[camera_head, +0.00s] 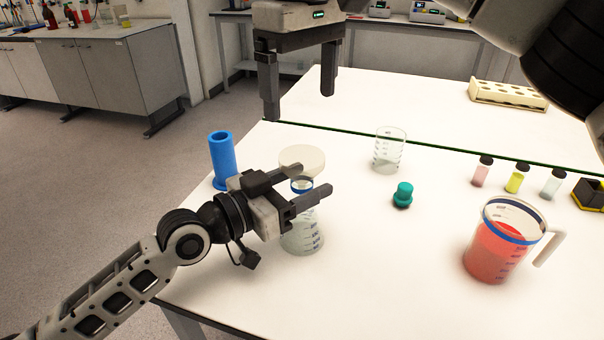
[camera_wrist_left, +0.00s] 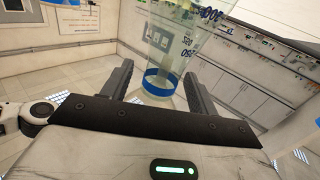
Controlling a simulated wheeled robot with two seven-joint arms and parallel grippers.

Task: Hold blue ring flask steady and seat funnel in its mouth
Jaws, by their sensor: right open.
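The clear flask (camera_head: 303,238) with a blue ring (camera_head: 302,186) around its neck stands upright near the table's left edge. My left gripper (camera_head: 312,180) is at its neck, one finger on each side. In the left wrist view, the blue ring (camera_wrist_left: 160,84) shows between the two fingers with gaps on both sides, so the gripper is open. A pale, round-topped piece (camera_head: 302,158), likely the funnel, shows just above the flask mouth; whether it touches the flask is unclear. My right gripper (camera_head: 300,92) is open and empty, higher and farther back.
A blue hollow cylinder (camera_head: 222,158) stands left of the flask. A clear beaker (camera_head: 389,152), a teal stopper (camera_head: 403,195) and a jug of red liquid (camera_head: 496,250) are to the right. Small vials (camera_head: 516,180) and a cream rack (camera_head: 508,94) are farther right. The front middle of the table is clear.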

